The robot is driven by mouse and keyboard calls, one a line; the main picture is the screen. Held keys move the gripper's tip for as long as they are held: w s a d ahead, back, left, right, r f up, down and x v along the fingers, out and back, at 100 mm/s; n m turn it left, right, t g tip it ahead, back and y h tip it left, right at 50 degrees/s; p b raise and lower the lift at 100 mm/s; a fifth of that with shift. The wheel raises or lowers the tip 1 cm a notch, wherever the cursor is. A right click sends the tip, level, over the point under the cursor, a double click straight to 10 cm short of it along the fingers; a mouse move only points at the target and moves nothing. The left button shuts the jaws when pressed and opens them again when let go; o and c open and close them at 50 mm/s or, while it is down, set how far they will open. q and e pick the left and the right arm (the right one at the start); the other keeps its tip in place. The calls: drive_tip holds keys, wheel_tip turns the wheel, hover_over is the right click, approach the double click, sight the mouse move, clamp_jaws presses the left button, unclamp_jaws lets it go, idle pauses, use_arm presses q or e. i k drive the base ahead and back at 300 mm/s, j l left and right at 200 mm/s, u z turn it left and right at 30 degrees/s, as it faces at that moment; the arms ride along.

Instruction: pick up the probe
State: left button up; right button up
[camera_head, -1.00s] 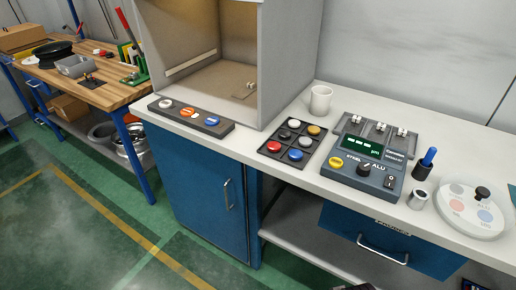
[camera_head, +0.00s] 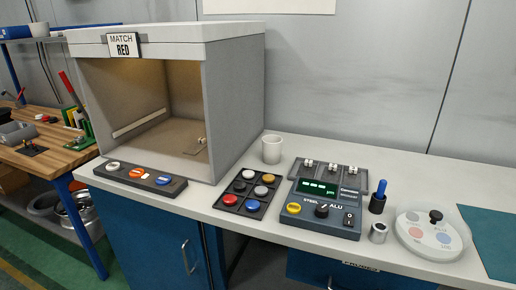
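The likely probe is a blue-handled, pen-like tool (camera_head: 381,189) standing upright in a black holder (camera_head: 377,206) on the light countertop. Its lower end is hidden inside the holder. The holder is just right of a dark gauge unit (camera_head: 322,212) with a green-lit display, a yellow button, a knob and a switch. A small metal cylinder (camera_head: 378,234) stands in front of the holder. Neither of my grippers is in view.
A round white dial plate (camera_head: 428,240) with a black knob is right of the holder. A tray of coloured discs (camera_head: 246,193), a white mug (camera_head: 271,150), a button strip (camera_head: 140,179) and a grey booth (camera_head: 236,100) are to the left. A teal mat (camera_head: 492,240) lies at right.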

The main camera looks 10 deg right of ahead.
sight(383, 183)
drive_tip(key=z, duration=1.2)
